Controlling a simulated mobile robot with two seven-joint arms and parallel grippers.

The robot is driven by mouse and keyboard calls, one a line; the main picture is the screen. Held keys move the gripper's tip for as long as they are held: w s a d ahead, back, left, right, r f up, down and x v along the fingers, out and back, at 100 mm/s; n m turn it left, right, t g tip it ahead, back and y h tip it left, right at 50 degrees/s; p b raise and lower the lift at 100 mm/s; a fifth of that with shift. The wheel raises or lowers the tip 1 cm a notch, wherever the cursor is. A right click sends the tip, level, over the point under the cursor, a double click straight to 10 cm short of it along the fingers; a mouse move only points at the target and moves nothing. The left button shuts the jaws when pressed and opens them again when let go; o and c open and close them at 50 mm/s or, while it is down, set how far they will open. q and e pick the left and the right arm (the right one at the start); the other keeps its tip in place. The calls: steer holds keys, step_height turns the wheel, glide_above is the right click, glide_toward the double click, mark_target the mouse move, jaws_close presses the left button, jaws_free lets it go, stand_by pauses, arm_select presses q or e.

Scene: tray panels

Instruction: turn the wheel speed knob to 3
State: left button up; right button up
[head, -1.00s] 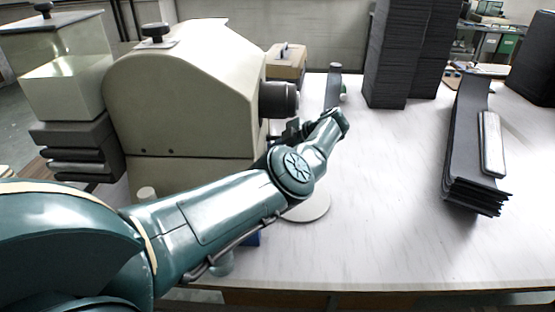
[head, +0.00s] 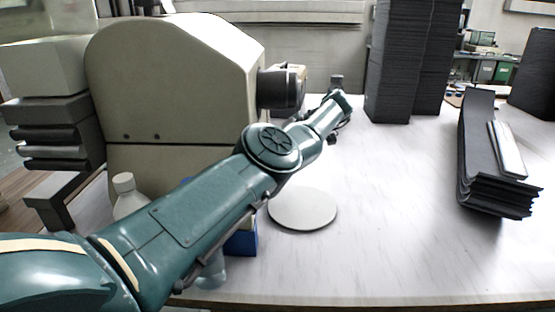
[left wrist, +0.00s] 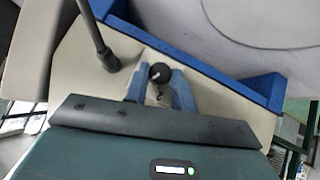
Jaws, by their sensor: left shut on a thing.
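The wheel speed knob (left wrist: 160,73) is a small round black knob with a white pointer line, on a cream panel in the left wrist view. The pointer line points to the lower left in that picture. A small dark mark shows just below the knob; I cannot read it surely. My left gripper (left wrist: 161,84) has its two blue-grey fingers on either side of the knob, shut on it. My right gripper is in neither view.
A dark rod (left wrist: 94,32) and a blue edging (left wrist: 225,82) lie close to the knob panel. A pale disc (head: 302,209) and a white bottle (head: 127,195) are near my arm. Dark stacked sheets (head: 490,165) stand right; the table's middle is clear.

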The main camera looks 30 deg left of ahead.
arm_select(q)
steer(key=shift+f, duration=0.1)
steer(key=o, duration=1)
steer(key=shift+s, duration=0.1)
